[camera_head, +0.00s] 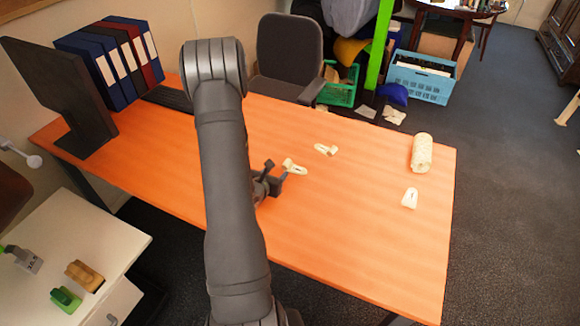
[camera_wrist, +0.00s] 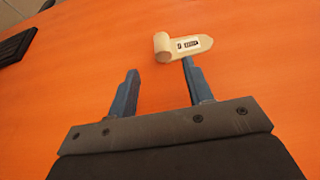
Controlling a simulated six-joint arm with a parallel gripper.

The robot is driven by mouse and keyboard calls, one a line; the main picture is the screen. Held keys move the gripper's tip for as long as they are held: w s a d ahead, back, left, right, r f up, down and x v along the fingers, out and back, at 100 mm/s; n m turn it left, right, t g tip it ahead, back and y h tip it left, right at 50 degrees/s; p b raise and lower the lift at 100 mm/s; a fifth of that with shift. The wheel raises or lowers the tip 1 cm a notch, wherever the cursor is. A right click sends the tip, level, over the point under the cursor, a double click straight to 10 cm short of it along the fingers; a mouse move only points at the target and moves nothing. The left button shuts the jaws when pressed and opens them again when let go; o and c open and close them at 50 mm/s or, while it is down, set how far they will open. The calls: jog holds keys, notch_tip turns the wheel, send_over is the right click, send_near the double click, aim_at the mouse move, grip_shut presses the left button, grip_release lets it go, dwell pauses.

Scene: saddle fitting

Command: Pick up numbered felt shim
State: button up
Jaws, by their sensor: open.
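A cream felt shim (camera_wrist: 172,47) with one rolled end and a flat tongue lies on the orange table, just beyond my fingertips in the wrist view. Its white label has a dark mark and small print, too small to read surely. My gripper (camera_wrist: 159,68) is open and empty. Its right fingertip appears at the shim's near edge; I cannot tell if they touch. The left fingertip is apart, left of the shim. In the head view this shim (camera_head: 294,167) is beside my gripper (camera_head: 273,174). Two similar cream pieces lie farther off, one behind (camera_head: 326,149) and one right (camera_head: 410,198).
A cream roll (camera_head: 421,155) lies near the right edge of the orange table (camera_head: 350,240). A dark monitor (camera_head: 62,95), binders (camera_head: 112,60) and a keyboard (camera_head: 168,98) are at the left. The table's middle and front right are clear.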

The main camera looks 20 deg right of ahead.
aim_at(285, 165)
jog(key=x, duration=0.6)
jog(key=shift+w+d+r, duration=0.1)
jog(key=shift+d+r, duration=0.05)
jog(key=shift+d, duration=0.15)
grip_shut()
